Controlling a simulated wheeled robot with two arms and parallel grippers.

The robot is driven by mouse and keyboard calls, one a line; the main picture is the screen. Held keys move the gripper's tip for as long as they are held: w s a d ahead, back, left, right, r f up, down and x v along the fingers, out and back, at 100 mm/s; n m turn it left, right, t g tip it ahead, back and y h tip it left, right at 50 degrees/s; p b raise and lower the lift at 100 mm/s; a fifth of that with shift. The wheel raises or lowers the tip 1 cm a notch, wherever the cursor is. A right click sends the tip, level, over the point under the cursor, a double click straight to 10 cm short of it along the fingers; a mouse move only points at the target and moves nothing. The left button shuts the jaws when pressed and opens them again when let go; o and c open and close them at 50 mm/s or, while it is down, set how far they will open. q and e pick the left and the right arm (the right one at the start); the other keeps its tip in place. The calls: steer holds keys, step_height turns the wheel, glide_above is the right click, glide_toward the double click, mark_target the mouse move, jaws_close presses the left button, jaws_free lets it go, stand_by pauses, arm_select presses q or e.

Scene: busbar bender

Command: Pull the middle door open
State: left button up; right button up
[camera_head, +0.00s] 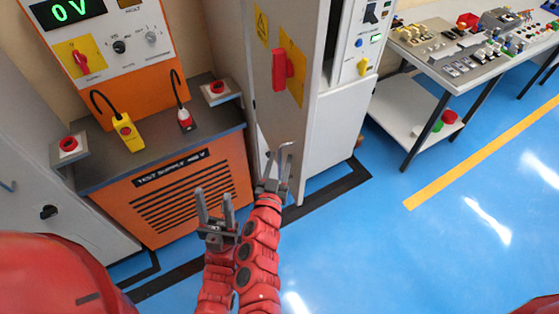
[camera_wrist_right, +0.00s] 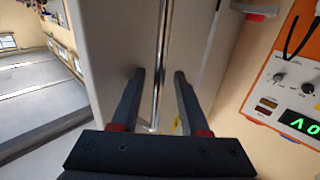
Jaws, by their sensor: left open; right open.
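The middle door is the pale grey upright panel (camera_head: 262,75) of the tall cabinet at the top centre of the head view. It carries a red rotary switch (camera_head: 283,70) on a yellow plate. My right gripper (camera_head: 279,160) is open at the lower part of this cabinet. In the right wrist view, a vertical chrome bar (camera_wrist_right: 163,60) runs between the open fingers (camera_wrist_right: 157,75), close in front of the grey panel; I cannot tell whether they touch it. My left gripper (camera_head: 214,205) is open and empty, lower and to the left, in front of the orange unit.
The orange test supply unit (camera_head: 190,195) stands left of the cabinet, with yellow and red plugs on its top. A workbench (camera_head: 440,60) is at the right. Blue floor (camera_head: 340,245) is clear in front.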

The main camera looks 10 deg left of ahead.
steer(key=shift+s, duration=0.15)
steer(key=s+a+p, duration=0.1)
steer(key=s, duration=1.6)
steer(key=shift+a+p, duration=0.2)
steer(key=shift+p, duration=0.1)
